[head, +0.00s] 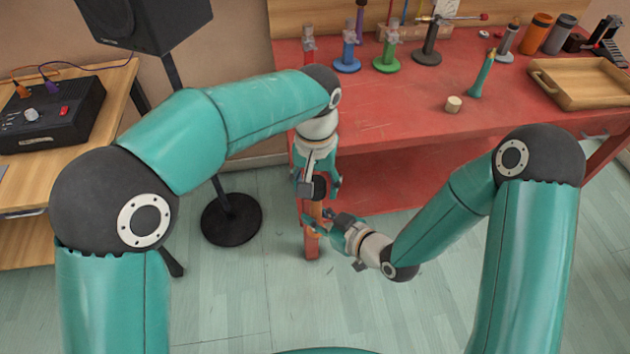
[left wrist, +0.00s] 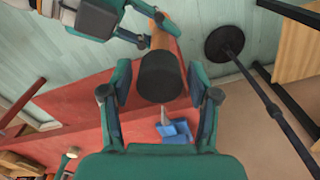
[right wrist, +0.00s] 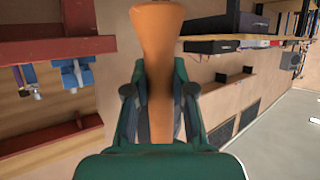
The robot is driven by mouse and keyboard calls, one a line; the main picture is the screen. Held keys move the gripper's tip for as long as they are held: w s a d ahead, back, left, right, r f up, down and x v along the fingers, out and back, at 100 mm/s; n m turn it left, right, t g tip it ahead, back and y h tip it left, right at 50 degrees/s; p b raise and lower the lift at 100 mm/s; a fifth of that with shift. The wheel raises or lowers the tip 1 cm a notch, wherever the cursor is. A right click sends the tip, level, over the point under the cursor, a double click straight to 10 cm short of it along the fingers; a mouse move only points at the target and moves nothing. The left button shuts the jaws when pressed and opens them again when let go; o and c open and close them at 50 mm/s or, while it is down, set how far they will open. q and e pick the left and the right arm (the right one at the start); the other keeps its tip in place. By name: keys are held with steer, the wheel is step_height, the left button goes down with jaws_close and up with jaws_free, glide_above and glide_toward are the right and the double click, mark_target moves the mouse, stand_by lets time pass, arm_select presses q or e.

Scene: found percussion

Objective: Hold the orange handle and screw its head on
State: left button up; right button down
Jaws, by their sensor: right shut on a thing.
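The orange handle (head: 313,211) stands roughly upright in front of the red table. It fills the middle of the right wrist view (right wrist: 157,55). My right gripper (head: 320,220) is shut on it from the right side. A black cylindrical head (head: 319,187) sits at the handle's upper end, in line with it. In the left wrist view the head (left wrist: 161,78) hides most of the handle (left wrist: 160,38). My left gripper (head: 319,191) points down from above, its open fingers on either side of the head, with gaps showing. The joint between head and handle is hidden.
A black speaker stand base (head: 231,219) is on the floor at left.

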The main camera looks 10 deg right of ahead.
arm_select(q)
jaws_close()
steer(key=shift+o, duration=1.6)
jaws_free()
steer(key=shift+r, duration=0.1)
step_height(320, 180, up, 12)
steer(key=shift+w, duration=0.1)
